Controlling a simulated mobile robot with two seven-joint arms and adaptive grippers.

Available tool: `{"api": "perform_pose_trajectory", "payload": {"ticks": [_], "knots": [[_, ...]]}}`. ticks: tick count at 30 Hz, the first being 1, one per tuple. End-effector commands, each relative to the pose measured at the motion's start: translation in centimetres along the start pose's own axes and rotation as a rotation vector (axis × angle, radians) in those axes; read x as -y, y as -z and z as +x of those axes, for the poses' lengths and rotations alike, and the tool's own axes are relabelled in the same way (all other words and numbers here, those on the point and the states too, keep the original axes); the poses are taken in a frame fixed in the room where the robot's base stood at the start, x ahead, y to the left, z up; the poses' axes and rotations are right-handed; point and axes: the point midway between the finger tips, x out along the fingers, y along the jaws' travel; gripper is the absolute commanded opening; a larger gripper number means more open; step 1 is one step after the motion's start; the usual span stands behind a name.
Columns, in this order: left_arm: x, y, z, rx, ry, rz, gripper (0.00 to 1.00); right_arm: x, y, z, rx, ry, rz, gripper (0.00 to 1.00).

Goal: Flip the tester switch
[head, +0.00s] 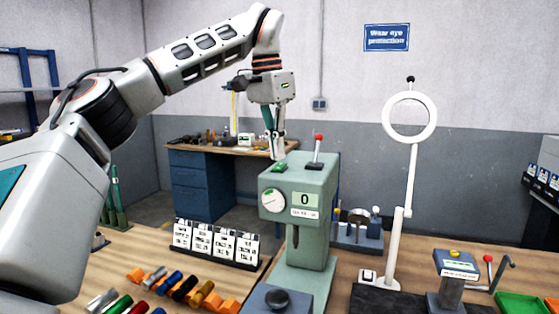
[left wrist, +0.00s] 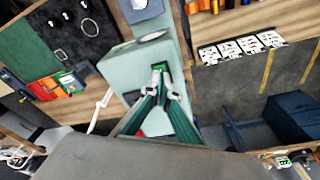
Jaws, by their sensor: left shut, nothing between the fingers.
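The tester (head: 310,225) is a pale green machine on the bench, with a display reading 0 and a round dial on its front. A small green switch (head: 279,168) sits on its top; it also shows in the left wrist view (left wrist: 161,66). My left gripper (head: 278,157) points down right above the switch, shut and empty. In the left wrist view its fingertips (left wrist: 162,82) are together beside the switch and partly cover it. I cannot tell whether they touch it. A red-knobbed lever (head: 318,139) stands on the tester's top, right of the gripper. My right gripper is not in view.
A white ring lamp (head: 410,118) stands right of the tester. A rack of white cards (head: 215,243) and several coloured cylinders in orange holders lie to the left. A crank device (head: 460,268) and a green tray (head: 522,304) are at the right.

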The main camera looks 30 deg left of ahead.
Motion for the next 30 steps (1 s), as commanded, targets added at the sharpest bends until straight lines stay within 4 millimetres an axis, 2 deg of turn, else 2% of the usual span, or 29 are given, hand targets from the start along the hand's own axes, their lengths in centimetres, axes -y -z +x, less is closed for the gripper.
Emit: {"api": "perform_pose_trajectory", "payload": {"ticks": [12, 22, 30], "knots": [[0.0, 0.5, -3.2, 0.001, 0.000, 0.000, 0.00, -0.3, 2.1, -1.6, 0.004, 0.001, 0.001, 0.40], [0.0, 0.8, -5.0, 0.000, 0.001, 0.000, 0.00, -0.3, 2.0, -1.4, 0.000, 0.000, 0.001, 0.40], [0.0, 0.8, -5.1, 0.000, 0.000, 0.000, 0.00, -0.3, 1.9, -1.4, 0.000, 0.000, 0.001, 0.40]]}}
